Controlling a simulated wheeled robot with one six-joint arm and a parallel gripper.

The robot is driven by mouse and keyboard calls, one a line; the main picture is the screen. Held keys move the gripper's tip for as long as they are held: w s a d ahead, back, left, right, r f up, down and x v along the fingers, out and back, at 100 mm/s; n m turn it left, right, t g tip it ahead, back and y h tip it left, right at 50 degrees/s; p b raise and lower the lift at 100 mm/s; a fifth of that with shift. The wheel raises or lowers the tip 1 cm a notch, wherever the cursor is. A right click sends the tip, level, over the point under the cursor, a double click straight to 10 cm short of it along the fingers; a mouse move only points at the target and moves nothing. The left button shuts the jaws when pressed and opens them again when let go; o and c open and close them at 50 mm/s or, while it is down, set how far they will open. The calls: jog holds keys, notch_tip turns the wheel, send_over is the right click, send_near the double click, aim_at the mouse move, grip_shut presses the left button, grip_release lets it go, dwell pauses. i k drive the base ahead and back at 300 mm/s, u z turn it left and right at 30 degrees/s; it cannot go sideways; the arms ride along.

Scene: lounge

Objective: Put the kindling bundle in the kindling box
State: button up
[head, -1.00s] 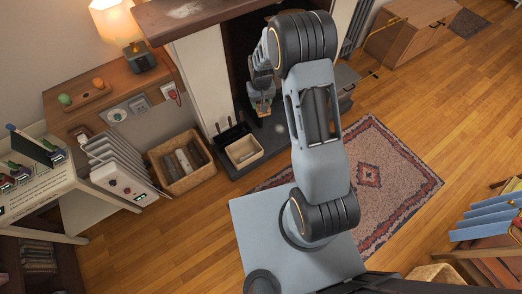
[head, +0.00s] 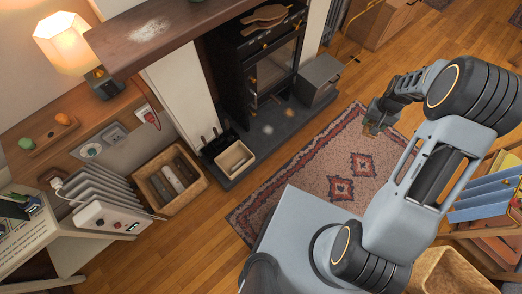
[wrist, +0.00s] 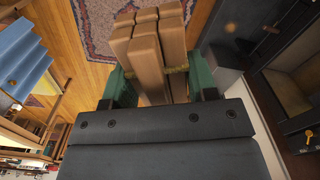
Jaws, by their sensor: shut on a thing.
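My gripper (head: 376,120) is shut on the kindling bundle, several pale wooden sticks tied with a yellowish band. In the wrist view the bundle (wrist: 148,55) sits between the green finger pads (wrist: 162,86), its sticks pointing away from the palm. In the head view the gripper is above the right part of the patterned rug, and the bundle there is small and mostly hidden. A small cream open box (head: 235,159) stands on the dark hearth, apart from the gripper. A tan, woven-looking container (head: 450,274) shows at the lower right. I cannot tell which is the kindling box.
The stove (head: 272,70) and a grey box (head: 318,80) are behind. A rack with blue slats (head: 488,197) is at the right. The rug (head: 312,160) and wooden floor around it look clear.

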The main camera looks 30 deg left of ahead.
aim_at(235, 161)
jog(key=z, duration=0.05)
jog(key=k, duration=1)
jog(key=u, duration=1.55)
jog(key=i, duration=0.8)
jog(key=z, duration=0.05)
